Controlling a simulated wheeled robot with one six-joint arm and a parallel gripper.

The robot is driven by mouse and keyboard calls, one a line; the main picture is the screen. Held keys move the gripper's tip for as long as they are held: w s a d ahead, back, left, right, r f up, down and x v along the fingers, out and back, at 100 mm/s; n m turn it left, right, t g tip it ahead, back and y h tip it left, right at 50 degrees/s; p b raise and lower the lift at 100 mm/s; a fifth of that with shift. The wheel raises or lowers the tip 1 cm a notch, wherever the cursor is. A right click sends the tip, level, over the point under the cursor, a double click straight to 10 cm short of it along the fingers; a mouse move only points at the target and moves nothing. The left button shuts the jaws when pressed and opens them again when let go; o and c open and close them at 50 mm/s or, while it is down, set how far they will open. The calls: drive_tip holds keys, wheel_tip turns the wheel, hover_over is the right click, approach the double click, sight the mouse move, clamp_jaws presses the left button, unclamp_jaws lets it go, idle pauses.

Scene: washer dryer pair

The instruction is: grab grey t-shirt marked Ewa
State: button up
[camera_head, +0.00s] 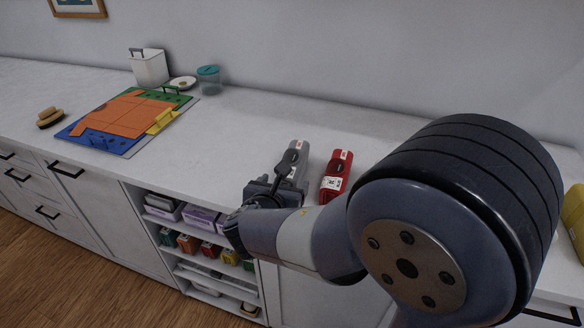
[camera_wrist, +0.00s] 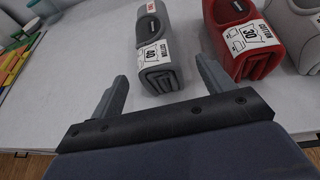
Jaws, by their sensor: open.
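A grey rolled t-shirt (camera_wrist: 147,32) lies on the white counter, straight ahead of my gripper (camera_wrist: 161,70) in the wrist view. Its white label reads COTTON 40, and a small red tag shows near its far end. I cannot read the name Ewa on it. My gripper is open and empty, with the near end of the grey roll between the lines of its fingers. I cannot tell whether they touch it. In the head view the grey t-shirt (camera_head: 299,148) is partly hidden behind my gripper (camera_head: 280,180).
A red rolled shirt (camera_wrist: 250,60), labelled COTTON 30, lies just right of the grey one. A pale grey roll (camera_wrist: 296,35) lies further right. A folding board (camera_head: 190,103) with coloured panels lies to the left, and a shelf (camera_head: 190,215) of boxes sits below the counter.

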sight(297, 154)
drive_tip(key=shift+x, duration=3.15)
drive_tip(key=shift+c, duration=0.2)
drive_tip(key=shift+a, duration=0.1)
drive_tip(key=c, duration=1.1)
drive_tip(key=shift+r, duration=0.1)
